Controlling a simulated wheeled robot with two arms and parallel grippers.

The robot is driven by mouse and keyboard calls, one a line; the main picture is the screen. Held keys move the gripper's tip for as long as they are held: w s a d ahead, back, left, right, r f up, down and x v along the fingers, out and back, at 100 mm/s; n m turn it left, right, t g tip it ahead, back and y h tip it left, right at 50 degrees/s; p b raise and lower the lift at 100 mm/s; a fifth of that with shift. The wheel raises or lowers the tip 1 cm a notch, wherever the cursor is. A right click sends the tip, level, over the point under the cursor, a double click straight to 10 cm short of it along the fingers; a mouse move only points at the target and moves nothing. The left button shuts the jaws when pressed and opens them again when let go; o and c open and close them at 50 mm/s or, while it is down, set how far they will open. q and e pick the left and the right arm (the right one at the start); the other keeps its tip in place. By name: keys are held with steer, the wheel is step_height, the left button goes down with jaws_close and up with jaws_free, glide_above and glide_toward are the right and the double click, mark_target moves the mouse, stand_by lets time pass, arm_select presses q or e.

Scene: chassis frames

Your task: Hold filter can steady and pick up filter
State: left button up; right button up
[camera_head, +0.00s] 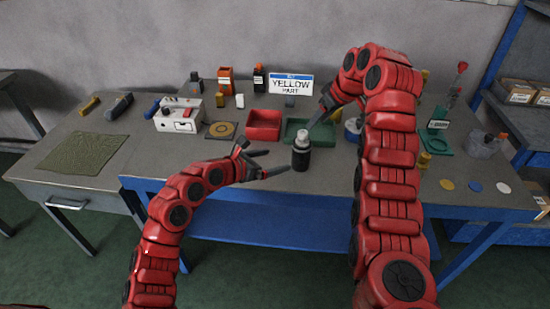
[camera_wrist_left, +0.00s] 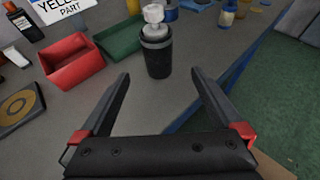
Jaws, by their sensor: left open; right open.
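The black filter can (camera_head: 301,158) stands upright near the front edge of the workbench, with the white filter (camera_head: 305,138) sitting at its top. In the left wrist view the can (camera_wrist_left: 157,58) and the filter (camera_wrist_left: 154,20) are ahead of the fingers. My left gripper (camera_head: 264,163) is open, just left of the can, with nothing between its fingers; it also shows in the left wrist view (camera_wrist_left: 158,85). My right gripper (camera_head: 318,116) is open above and behind the can, to the right of the filter. Whether its fingers touch anything is hard to tell.
A red tray (camera_head: 263,138) and a green tray (camera_head: 291,124) lie behind the can. A white box (camera_head: 180,127) with tools is further left. A "Yellow part" sign (camera_head: 291,84) stands at the back. Coloured discs (camera_head: 475,186) lie at the right.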

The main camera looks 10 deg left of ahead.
mark_target(307, 151)
arm_select(q)
steer(key=x, duration=1.7)
steer(key=shift+w+a, duration=0.1)
steer(key=shift+w, duration=0.2)
